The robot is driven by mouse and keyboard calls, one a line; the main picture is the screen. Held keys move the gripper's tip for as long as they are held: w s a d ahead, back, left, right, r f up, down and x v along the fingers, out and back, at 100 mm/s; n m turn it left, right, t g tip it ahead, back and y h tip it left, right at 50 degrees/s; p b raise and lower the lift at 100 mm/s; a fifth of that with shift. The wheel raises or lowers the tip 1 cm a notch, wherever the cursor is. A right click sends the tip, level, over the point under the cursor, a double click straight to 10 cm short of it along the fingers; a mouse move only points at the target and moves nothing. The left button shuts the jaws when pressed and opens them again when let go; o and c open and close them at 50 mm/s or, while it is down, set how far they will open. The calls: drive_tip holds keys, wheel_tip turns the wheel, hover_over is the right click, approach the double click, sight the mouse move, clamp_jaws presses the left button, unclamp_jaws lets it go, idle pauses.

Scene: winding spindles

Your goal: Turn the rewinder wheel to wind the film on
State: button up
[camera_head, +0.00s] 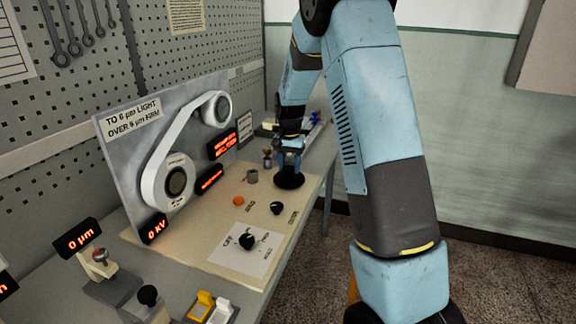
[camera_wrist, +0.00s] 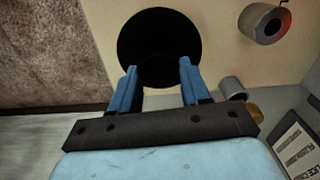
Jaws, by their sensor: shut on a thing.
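The rewinder wheel appears to be the round black disc (camera_head: 289,179) at the far right of the cream board, and it fills the top middle of the wrist view (camera_wrist: 160,35). My gripper (camera_head: 289,164) is over it, pointing down. In the wrist view my gripper's blue fingers (camera_wrist: 157,72) stand apart, shut on the black wheel, with their tips at its near edge. The exact contact is hidden. A white film band (camera_head: 176,133) runs between an upper reel (camera_head: 217,109) and a lower reel (camera_head: 176,181) on the upright grey panel.
A small metal cup (camera_head: 252,176), an orange button (camera_head: 239,201) and black knobs (camera_head: 277,208) (camera_head: 247,241) sit on the board (camera_head: 215,235). Red-lit displays (camera_head: 222,144) stand by the panel. A grey cylinder (camera_wrist: 263,22) is right of the wheel in the wrist view. Floor lies beyond the bench's right edge.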

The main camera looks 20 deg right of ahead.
sight(289, 167)
drive_tip(key=shift+w+a+r+m, duration=0.1)
drive_tip(key=shift+m, duration=0.5)
drive_tip(key=o, duration=1.1)
drive_tip(key=shift+c, duration=0.2)
wheel_tip(289, 167, up, 14)
drive_tip(key=shift+f, duration=0.25)
